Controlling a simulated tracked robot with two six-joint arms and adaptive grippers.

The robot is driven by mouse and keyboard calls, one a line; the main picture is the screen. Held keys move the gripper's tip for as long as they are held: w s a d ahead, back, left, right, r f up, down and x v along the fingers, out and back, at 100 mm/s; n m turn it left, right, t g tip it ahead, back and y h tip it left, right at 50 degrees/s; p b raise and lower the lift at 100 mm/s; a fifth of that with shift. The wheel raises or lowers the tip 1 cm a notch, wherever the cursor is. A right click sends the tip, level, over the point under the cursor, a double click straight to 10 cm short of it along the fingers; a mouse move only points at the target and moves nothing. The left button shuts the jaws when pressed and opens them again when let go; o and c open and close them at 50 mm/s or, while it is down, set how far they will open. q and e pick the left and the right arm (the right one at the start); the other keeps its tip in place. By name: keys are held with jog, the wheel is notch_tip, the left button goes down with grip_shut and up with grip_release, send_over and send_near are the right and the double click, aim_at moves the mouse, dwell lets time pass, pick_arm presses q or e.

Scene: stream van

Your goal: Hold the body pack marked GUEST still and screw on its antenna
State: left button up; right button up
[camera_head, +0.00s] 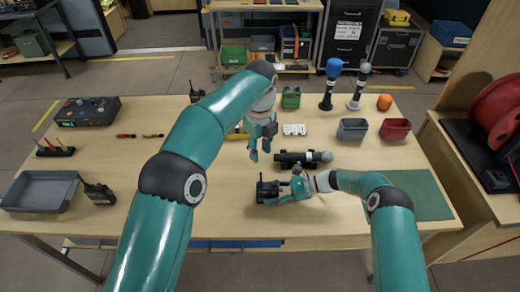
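A small black body pack (267,187) stands near the front middle of the table. Its marking is too small to read. My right gripper (279,195) is low at the pack's right side, with one teal finger along its near side. The other finger is mostly hidden, so I cannot tell whether it grips the pack. My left gripper (260,152) points down above the table, behind the pack and apart from it. Its fingers are spread and I see nothing between them. I cannot make out a loose antenna.
A microphone (318,156) lies in a black holder just behind my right gripper. Grey (352,130) and red (395,130) bins stand to the right. A grey tray (42,207) and a handheld radio (99,193) are at left.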

jog(key=shift+o, duration=0.7)
jog(key=shift+d, duration=0.1)
